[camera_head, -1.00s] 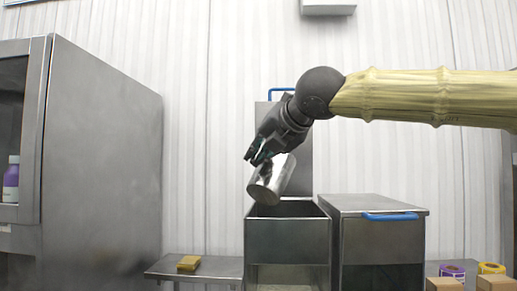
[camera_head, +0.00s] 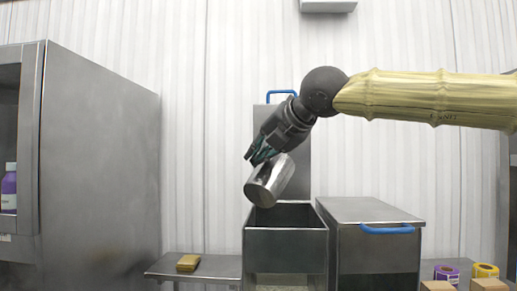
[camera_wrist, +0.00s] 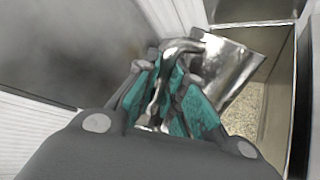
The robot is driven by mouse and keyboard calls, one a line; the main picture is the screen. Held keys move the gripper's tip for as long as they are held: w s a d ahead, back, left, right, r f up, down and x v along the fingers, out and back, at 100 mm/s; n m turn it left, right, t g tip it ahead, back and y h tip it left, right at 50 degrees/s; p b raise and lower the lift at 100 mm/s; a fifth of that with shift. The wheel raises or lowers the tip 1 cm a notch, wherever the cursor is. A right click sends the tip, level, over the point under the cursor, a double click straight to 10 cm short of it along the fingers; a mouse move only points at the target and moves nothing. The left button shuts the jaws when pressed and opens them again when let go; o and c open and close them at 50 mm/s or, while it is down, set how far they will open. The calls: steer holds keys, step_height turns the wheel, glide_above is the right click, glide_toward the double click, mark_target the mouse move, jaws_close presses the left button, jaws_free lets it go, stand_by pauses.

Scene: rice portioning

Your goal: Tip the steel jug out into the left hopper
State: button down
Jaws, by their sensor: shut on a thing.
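The steel jug (camera_head: 270,181) is tilted, its lower end pointing down and left, above the open left hopper (camera_head: 286,243). My gripper (camera_head: 262,152) is shut on the jug's handle; in the wrist view the teal fingers (camera_wrist: 172,100) close around the handle and the jug (camera_wrist: 228,68) lies beyond them. The left hopper's lid stands raised behind it, with a blue handle on top. The wrist view shows pale grain (camera_wrist: 243,108) inside the hopper. I cannot see the jug's inside or any stream falling from it.
The right hopper (camera_head: 372,212) beside it is closed, with a blue handle (camera_head: 387,229) at its front. A tall steel cabinet (camera_head: 100,150) stands at left. A yellow sponge (camera_head: 188,262) lies on a low steel shelf.

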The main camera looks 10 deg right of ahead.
steer(key=shift+w+d+r+m+g+p, duration=0.2)
steer(key=shift+r+p, duration=0.25)
steer(key=shift+p, duration=0.35)
steer(key=shift+w+d+r+m+g+p, duration=0.1)
steer(key=shift+r+g+p, duration=0.1)
steer(key=shift+r+p, duration=0.45)
steer(key=shift+y+p, duration=0.3)
steer(key=shift+p, duration=0.25)
steer(key=shift+w+d+r+m+g+y+p, duration=0.3)
steer(key=shift+w+d+r+m+p, duration=0.15)
steer(key=shift+p, duration=0.9)
steer(key=shift+w+d+r+m+g+y+p, duration=0.3)
steer(key=shift+r+p, duration=0.25)
steer(key=shift+p, duration=0.75)
steer(key=shift+w+d+r+m+g+p, duration=0.4)
steer(key=shift+w+d+r+m+p, duration=0.1)
steer(key=shift+p, duration=0.45)
steer(key=shift+w+d+f+y, duration=0.1)
steer(key=shift+w+d+y, duration=0.05)
steer(key=shift+y, duration=0.15)
steer(key=shift+w+d+r+m+g+y, duration=0.4)
steer(key=shift+w+d+r+m+g, duration=0.1)
steer(key=shift+w+d+r+m, duration=0.1)
steer(key=shift+f+b, duration=0.1)
steer(key=shift+b, duration=0.3)
